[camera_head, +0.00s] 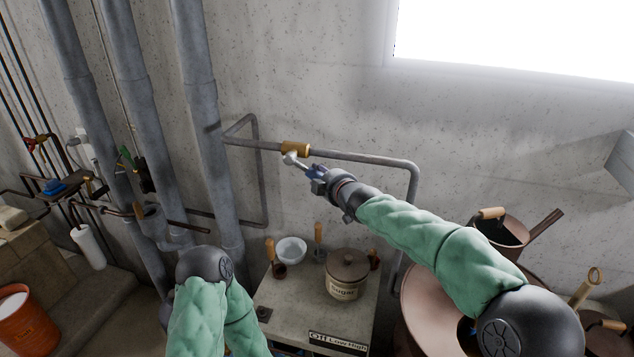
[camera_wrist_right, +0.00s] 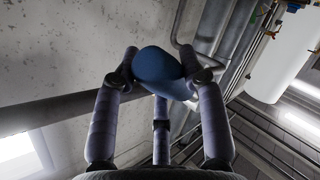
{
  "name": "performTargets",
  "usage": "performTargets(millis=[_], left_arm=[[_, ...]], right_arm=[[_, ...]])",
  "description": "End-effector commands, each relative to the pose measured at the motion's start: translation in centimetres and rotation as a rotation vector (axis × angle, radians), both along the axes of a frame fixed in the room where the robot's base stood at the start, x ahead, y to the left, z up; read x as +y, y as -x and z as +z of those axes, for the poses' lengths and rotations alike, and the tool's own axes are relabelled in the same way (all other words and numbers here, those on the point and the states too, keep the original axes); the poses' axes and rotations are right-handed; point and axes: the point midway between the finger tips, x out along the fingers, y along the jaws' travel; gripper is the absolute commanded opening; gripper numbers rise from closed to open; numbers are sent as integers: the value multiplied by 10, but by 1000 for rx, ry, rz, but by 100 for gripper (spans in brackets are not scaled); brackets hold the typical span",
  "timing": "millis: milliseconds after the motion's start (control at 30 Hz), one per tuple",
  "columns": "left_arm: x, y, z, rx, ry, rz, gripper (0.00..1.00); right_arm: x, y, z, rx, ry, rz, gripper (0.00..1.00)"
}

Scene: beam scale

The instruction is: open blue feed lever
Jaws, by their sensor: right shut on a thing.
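The blue feed lever (camera_head: 313,170) sticks out from a brass valve (camera_head: 296,148) on a grey wall pipe, with a pale metal stem between them. It slants down and to the right from the valve. My right gripper (camera_head: 320,178) is shut on its blue handle. In the right wrist view the rounded blue handle (camera_wrist_right: 155,66) sits between the fingers of my right gripper (camera_wrist_right: 160,72). The fingers hide part of the handle in the head view. My left arm shows at the bottom, but its gripper does not show.
Thick grey pipes (camera_head: 135,110) run up the wall at left. Below the valve, a counter (camera_head: 290,310) holds a sugar pot (camera_head: 347,272), a white bowl (camera_head: 291,250) and small tools. Copper vessels (camera_head: 502,232) stand at lower right. The wall above the pipe is clear.

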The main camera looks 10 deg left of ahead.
Motion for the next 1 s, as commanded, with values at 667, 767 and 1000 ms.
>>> performTargets(millis=[667, 767, 1000], left_arm=[[0, 0, 18, 0, 0, 0, 40], [0, 0, 19, 0, 0, 0, 40], [0, 0, 18, 0, 0, 0, 40]], right_arm=[[-9, 0, 34, 6, 345, 1, 0], [-10, 0, 35, 5, 353, 1, 0], [-10, 0, 35, 5, 356, 1, 0]])
